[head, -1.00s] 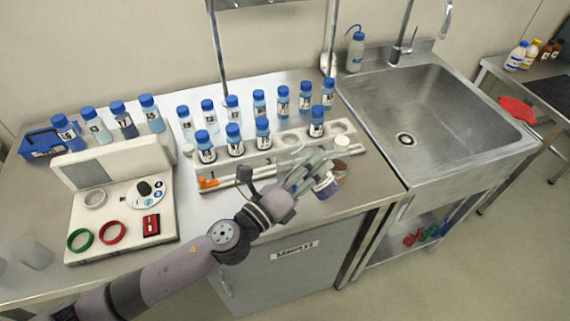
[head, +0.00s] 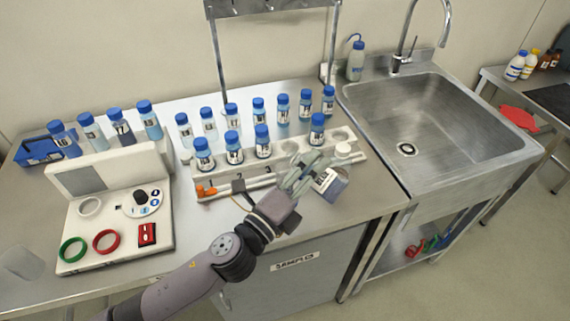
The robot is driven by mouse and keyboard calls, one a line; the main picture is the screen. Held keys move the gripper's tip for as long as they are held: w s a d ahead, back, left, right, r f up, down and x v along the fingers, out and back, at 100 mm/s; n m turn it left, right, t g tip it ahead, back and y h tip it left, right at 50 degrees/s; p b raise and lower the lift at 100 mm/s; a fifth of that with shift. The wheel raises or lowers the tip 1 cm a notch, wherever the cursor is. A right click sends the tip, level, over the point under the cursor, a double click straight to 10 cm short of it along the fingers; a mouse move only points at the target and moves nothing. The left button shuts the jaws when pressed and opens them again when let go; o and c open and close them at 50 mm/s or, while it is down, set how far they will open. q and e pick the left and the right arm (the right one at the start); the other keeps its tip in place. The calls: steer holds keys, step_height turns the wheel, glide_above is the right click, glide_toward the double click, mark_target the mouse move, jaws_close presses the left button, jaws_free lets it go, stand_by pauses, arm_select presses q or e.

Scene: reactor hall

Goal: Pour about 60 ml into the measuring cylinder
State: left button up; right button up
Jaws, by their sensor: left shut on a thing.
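My left gripper (head: 308,176) comes in from the lower left and is shut on a labelled bottle (head: 331,185) with bluish contents. It holds the bottle at the front right of the sample rack, near the bench's front edge. The bottle looks tilted; the fingers hide part of it, and I cannot make out its mouth. A translucent empty-looking vessel (head: 22,263) stands at the far left edge of the bench; I cannot tell whether it is the measuring cylinder. No other cylinder is clearly visible. My right gripper is not in view.
A white rack (head: 207,177) holds several blue-capped bottles, with more behind it. A white instrument panel (head: 118,226) with green and red rings stands at left. A steel sink (head: 452,120) is at right, with a wash bottle (head: 356,62) behind. The bench front between panel and arm is clear.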

arm_select(q)
steer(key=shift+w+a+r+n+t+p, duration=0.15)
steer(key=shift+r+n+p, duration=0.15)
steer(key=shift+n, duration=0.4)
steer(key=shift+r+n+t+p, duration=0.2)
steer(key=shift+r+n, duration=0.15)
steer(key=shift+n, duration=0.35)
stand_by(0.4)
steer(key=shift+s+d+r, duration=0.1)
steer(key=shift+s+d, duration=0.2)
steer(key=shift+d, duration=0.15)
stand_by(0.5)
steer(key=shift+r+n+y+p, duration=0.4)
steer(key=shift+n+p, duration=0.15)
steer(key=shift+n, duration=0.55)
steer(key=shift+c, duration=0.2)
stand_by(1.9)
